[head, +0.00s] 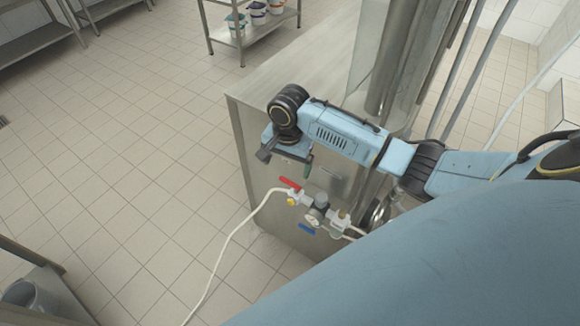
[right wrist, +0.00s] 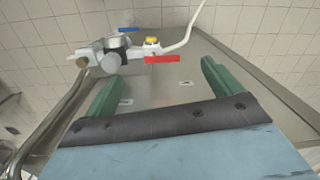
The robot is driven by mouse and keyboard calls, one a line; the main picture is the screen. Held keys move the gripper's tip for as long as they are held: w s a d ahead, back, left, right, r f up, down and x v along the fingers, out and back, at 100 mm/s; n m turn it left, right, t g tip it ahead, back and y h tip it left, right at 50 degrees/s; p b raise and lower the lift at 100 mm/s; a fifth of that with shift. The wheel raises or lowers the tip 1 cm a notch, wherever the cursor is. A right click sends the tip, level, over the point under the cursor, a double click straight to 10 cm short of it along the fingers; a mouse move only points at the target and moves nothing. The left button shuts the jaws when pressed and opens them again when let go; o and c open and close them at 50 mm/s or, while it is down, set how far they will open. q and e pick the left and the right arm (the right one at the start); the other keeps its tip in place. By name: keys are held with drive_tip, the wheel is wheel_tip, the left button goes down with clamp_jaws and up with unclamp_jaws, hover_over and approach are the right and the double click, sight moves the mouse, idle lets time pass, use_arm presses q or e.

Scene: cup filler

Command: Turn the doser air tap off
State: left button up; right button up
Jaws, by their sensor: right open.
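A tap with a red lever handle (head: 290,183) sits on an air line assembly at the side of the steel cabinet. In the right wrist view the red handle (right wrist: 161,59) lies roughly parallel to the pipe, just beyond my fingers. A second tap has a blue handle (head: 307,229), also seen in the right wrist view (right wrist: 128,29). I cannot tell from labels which is the doser's. My right gripper (head: 287,163) is above the red handle, apart from it. Its green fingers (right wrist: 160,87) are spread with nothing between them. My left gripper is out of view.
A round gauge and regulator (head: 318,211) sit between the taps. A white hose (head: 235,235) runs down to the tiled floor. The steel cabinet (head: 300,75) and upright pipes stand close to my right arm. A shelf with tubs (head: 238,22) is far back.

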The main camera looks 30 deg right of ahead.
sight(290, 182)
drive_tip(key=f+b, duration=0.1)
drive_tip(key=f, duration=0.2)
drive_tip(key=w+d+f+m+b, duration=0.1)
drive_tip(key=f, duration=0.3)
drive_tip(key=d+f+m, duration=0.1)
drive_tip(key=f, duration=0.2)
drive_tip(key=shift+w+d+f+b, duration=0.15)
drive_tip(key=shift+w+f+b, duration=0.1)
drive_tip(key=shift+w+b, duration=0.15)
drive_tip(key=shift+c, duration=0.4)
